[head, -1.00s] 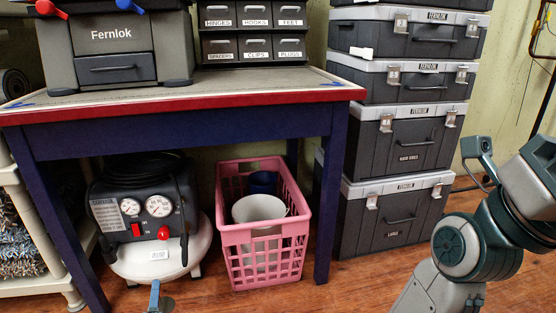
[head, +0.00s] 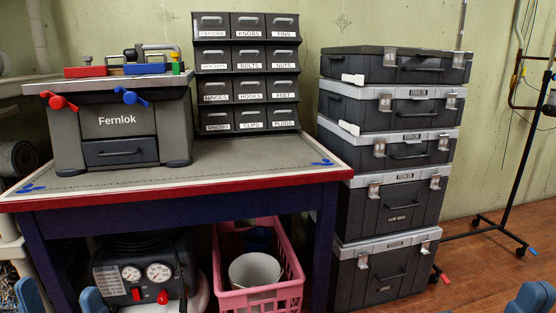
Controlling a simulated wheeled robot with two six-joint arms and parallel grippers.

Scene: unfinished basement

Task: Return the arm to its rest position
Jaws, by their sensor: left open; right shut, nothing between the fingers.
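My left gripper (head: 61,297) shows at the bottom left edge as two blue fingertips spread apart, with nothing seen between them. It is in front of the blue-legged workbench (head: 262,169) and the air compressor (head: 137,280). My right gripper (head: 533,301) shows only as blue tips at the bottom right corner, over the wooden floor. It is shut and empty. Both arms behind the grippers are out of the picture below.
A grey Fernlok bench unit (head: 120,125) and a labelled drawer rack (head: 248,72) stand on the workbench. A pink basket (head: 262,298) is under it. Stacked toolboxes (head: 390,208) stand right of it. A wheeled black stand (head: 516,165) is farther right, with open floor before it.

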